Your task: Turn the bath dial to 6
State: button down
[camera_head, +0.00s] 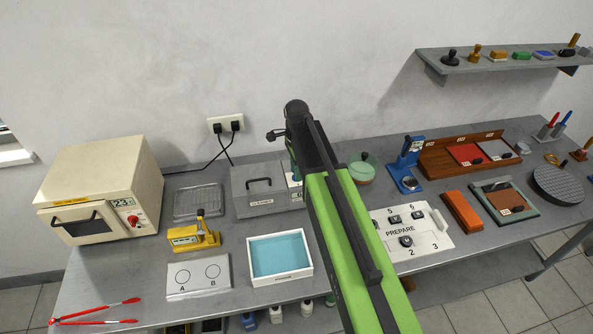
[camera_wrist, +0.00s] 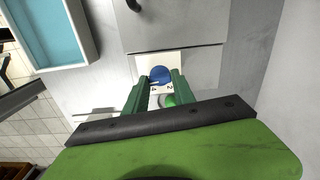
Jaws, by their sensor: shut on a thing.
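The bath (camera_head: 262,200) is a grey box with a black-handled lid, at the middle of the bench. Its white dial panel (camera_wrist: 147,64) shows in the wrist view, with a blue round dial (camera_wrist: 161,75) and a few printed digits, of which a 4 and a 2 seem readable. My gripper (camera_wrist: 160,78) has its two green fingers closed on either side of the dial. I cannot tell which number the dial points to. In the head view my arm covers most of the panel and the fingertips.
A white tray of blue liquid (camera_head: 310,268) stands in front of the bath. A yellow device (camera_head: 192,238) and a cream oven (camera_head: 95,190) are to the left. A PREPARE panel (camera_head: 432,236) and a green-lidded dish (camera_head: 364,168) are to the right.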

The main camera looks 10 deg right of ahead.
jog(key=shift+m, duration=0.5)
dwell(0.3)
jog(key=c, duration=1)
grip_release()
jog(key=shift+c, duration=0.2)
notch_tip(320, 180, up, 17)
jog(key=p, duration=1.7)
jog(key=shift+r, duration=0.15)
